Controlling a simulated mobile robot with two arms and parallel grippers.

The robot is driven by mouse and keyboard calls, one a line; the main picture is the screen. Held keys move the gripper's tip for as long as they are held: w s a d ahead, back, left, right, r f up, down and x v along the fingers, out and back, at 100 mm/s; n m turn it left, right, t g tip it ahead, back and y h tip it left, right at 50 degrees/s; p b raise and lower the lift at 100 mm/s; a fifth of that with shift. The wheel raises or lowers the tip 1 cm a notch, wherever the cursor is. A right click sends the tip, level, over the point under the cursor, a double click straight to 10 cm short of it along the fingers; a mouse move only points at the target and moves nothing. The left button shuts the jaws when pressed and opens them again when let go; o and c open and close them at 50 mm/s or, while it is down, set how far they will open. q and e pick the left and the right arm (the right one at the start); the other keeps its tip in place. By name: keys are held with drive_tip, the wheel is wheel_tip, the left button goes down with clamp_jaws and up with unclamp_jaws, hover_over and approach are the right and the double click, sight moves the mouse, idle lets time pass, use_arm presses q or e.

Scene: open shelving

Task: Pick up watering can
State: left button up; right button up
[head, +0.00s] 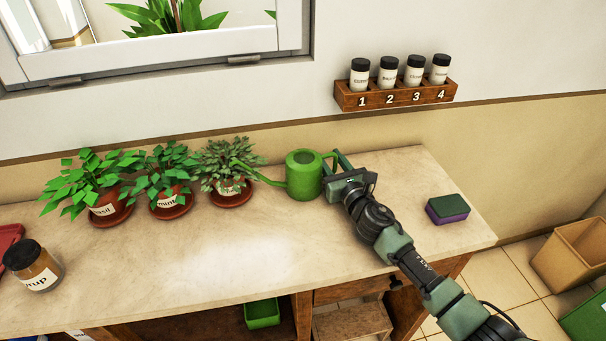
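The green watering can (303,178) stands upright on the counter, its spout pointing left toward the third potted plant and its handle on the right. My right gripper (338,172) is at the handle side of the can, with its fingers reaching toward the handle. The fingers look spread apart, but the handle area is partly covered, and I cannot tell whether they touch it. My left gripper is not in view.
Potted plants in red saucers stand left of the can, the closest (231,187) near the spout. A syrup jar (33,266) is far left. A green-purple sponge (447,209) lies right. A spice rack (396,95) hangs above. The counter front (240,250) is clear.

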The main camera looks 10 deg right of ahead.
clamp_jaws()
idle(1.3)
drive_tip(key=shift+r, duration=0.2)
